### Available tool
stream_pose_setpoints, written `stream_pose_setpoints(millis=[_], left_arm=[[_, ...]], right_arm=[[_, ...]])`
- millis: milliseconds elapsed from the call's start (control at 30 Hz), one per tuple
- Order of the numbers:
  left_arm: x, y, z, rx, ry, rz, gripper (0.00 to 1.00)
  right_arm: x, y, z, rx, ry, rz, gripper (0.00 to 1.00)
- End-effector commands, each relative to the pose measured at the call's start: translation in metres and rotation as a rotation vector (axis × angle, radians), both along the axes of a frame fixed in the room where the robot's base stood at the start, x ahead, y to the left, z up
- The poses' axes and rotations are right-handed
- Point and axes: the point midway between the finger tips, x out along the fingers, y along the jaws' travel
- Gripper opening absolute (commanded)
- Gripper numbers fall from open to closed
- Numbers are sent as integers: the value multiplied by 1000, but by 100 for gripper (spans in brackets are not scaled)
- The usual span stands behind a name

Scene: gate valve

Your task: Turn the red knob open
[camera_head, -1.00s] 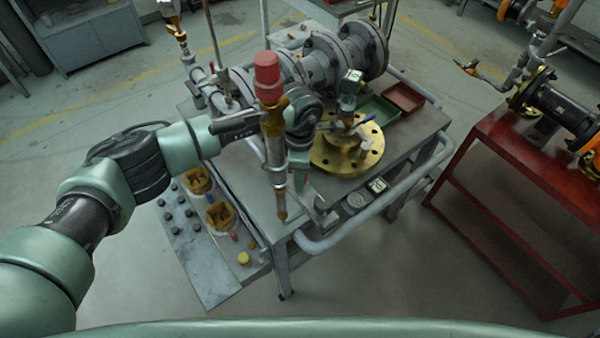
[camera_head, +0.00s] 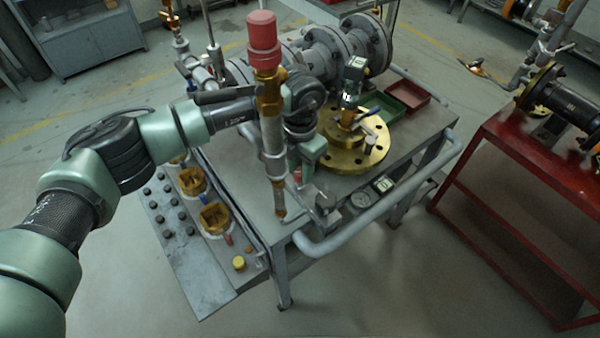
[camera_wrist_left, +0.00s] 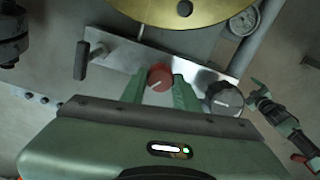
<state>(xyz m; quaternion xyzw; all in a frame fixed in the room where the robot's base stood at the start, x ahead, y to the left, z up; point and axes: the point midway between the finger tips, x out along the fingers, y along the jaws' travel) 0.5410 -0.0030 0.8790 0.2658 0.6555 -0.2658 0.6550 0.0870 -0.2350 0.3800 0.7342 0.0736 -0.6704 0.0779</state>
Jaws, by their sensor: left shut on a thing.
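The red knob (camera_wrist_left: 160,77) is small and round, with a pale line on its face, and sits on a grey metal plate (camera_wrist_left: 122,52) in the left wrist view. My left gripper (camera_wrist_left: 160,88) is shut on it, one green finger on each side. In the head view, the left gripper (camera_head: 300,178) is low at the bench's front edge, partly hidden behind an upright pipe. Only a bit of red shows there by the fingers. My right gripper is in neither view.
An upright pipe with a red cap (camera_head: 263,42) stands in front of my left wrist. A brass flange (camera_head: 372,152) and a gauge (camera_head: 361,199) are to the right. In the wrist view, a black knob (camera_wrist_left: 223,98) is right of the red one.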

Motion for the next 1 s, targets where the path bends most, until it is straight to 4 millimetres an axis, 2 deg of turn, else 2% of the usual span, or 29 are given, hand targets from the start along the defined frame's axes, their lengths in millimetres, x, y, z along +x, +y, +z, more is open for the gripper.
stream_pose_setpoints(millis=[100,500,700,1000], left_arm=[[1,0,-2,-1,-3,110,0],[1,0,0,-2,-2,443,0],[1,0,1,-2,-3,551,0],[2,-1,2,-3,-4,624,0]], right_arm=[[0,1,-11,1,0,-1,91],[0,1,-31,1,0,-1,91],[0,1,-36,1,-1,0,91],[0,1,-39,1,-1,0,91]])
